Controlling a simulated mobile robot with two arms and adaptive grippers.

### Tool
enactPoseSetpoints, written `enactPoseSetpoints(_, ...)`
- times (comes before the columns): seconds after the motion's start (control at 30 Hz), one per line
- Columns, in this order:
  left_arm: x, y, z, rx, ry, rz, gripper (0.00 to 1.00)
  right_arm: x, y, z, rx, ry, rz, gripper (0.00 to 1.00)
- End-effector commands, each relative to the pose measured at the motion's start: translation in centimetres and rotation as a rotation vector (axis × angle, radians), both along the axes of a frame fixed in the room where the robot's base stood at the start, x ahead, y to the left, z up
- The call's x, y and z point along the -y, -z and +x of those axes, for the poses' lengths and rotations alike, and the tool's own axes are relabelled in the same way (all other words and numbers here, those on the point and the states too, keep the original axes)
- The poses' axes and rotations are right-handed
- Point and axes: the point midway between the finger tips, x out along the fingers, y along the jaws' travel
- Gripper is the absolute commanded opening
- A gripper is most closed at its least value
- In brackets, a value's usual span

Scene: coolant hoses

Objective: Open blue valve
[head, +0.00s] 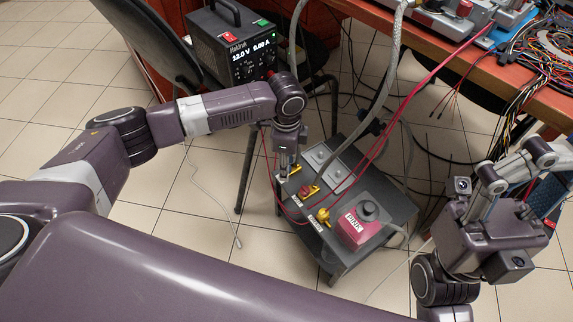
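A pink box (358,228) with a dark knob sits at the cart's front. A grey plate (325,160) lies behind it. Red cables and a grey hose (386,75) hang over the cart. A power supply (232,42) stands behind; a cluttered wooden table (455,60) is at right.

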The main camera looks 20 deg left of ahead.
Motion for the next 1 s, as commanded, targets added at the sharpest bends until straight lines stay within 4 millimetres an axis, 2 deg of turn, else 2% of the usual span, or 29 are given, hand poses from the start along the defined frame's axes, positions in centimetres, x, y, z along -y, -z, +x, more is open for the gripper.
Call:
enactPoseSetpoints(0.13,0.0,0.0,0.0,0.0,0.0,0.0,0.35,0.0,0.0,0.0,-0.001,0.0,0.0,0.22)
enactPoseSetpoints(0.47,0.0,0.0,0.0,0.0,0.0,0.0,0.0,0.0,0.0,0.0,-0.001,0.0,0.0,0.22)
enactPoseSetpoints(0.77,0.0,-0.1,0.0,-0.001,-0.008,0.0,0.0,0.0,-0.3,0.0,-0.001,0.0,0.0,0.22)
enactPoseSetpoints(1.0,0.0,-0.2,-0.1,-0.002,-0.041,0.001,0.0,0.0,-1.4,0.0,-0.001,0.0,0.0,0.22)
